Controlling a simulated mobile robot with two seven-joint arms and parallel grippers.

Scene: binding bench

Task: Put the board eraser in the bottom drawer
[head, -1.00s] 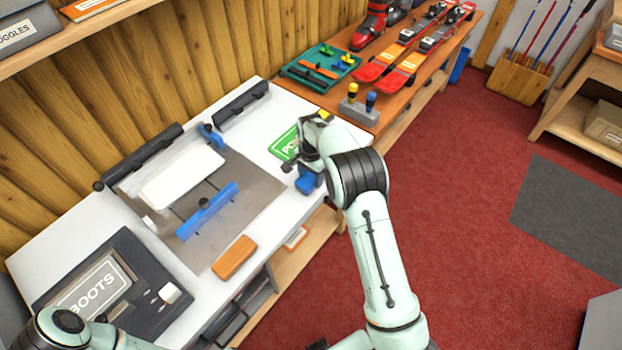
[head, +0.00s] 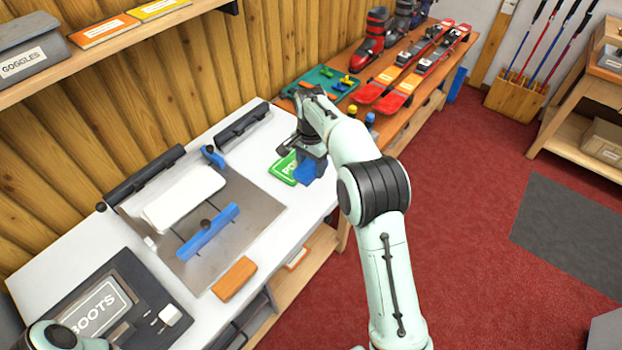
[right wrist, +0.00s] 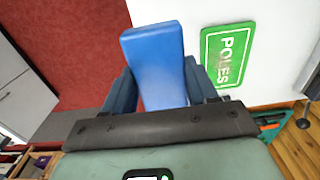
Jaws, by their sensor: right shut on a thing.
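A blue block (head: 309,172), which looks like the board eraser, is in my right gripper (head: 308,156) near the right edge of the white bench top. In the right wrist view the blue block (right wrist: 155,60) stands out between the two fingers of the gripper (right wrist: 158,90), which is shut on it. It appears held above the bench, partly over the floor side. My left arm shows only at the lower left corner of the head view; its gripper is out of the picture. Dark drawer fronts (head: 240,325) show under the bench's front edge; the bottom one cannot be made out.
The green POLES card (head: 284,168) lies beside the held block. The grey plate (head: 250,225) carries a white pad (head: 185,198) and a blue bar (head: 208,232). An orange block (head: 234,278) lies at the front edge.

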